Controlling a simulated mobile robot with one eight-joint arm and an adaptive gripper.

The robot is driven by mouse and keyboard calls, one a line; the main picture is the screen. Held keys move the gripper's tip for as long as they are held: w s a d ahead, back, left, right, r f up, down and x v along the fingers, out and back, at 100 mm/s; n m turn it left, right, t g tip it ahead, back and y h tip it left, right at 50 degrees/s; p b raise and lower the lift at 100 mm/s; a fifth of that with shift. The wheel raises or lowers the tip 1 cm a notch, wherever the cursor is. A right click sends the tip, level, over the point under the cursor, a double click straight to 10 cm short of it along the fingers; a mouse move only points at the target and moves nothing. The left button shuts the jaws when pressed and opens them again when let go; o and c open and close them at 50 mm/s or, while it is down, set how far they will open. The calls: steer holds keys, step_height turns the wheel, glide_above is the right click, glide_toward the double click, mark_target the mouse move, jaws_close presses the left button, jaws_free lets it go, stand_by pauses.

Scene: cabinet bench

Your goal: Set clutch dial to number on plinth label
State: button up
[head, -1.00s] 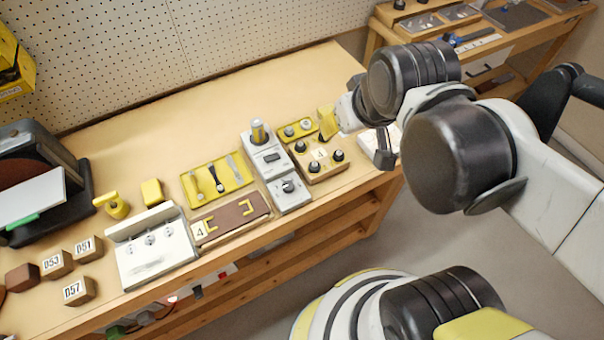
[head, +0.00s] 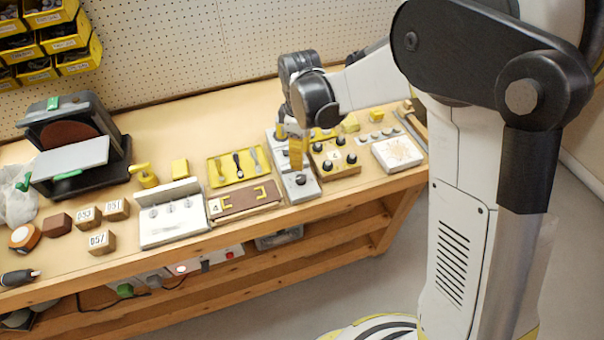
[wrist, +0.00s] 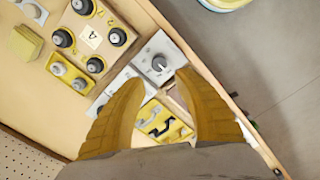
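The clutch dial (head: 300,180) is a dark round knob on a light grey box. In the wrist view the dial (wrist: 160,63) lies just beyond my fingertips, between them and apart from both. Its number setting is too small to read. My gripper (wrist: 160,80) has its two yellow fingers spread, with nothing between them. In the head view my gripper (head: 296,150) hangs over the grey unit, close to the dial. A brown plinth (head: 245,199) with yellow brackets bears a white label (head: 215,208) that appears to read 4. It stands left of the dial.
A wooden block (head: 345,168) with dark knobs and another small label (wrist: 92,37) stands right of the dial. A yellow tool tray (head: 237,168) lies behind the plinth. A white hook panel (head: 170,225) and numbered blocks (head: 103,241) stand left.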

mark_target(301, 177)
step_height(301, 177, down, 10)
steer(key=b, duration=0.3)
jaws_close()
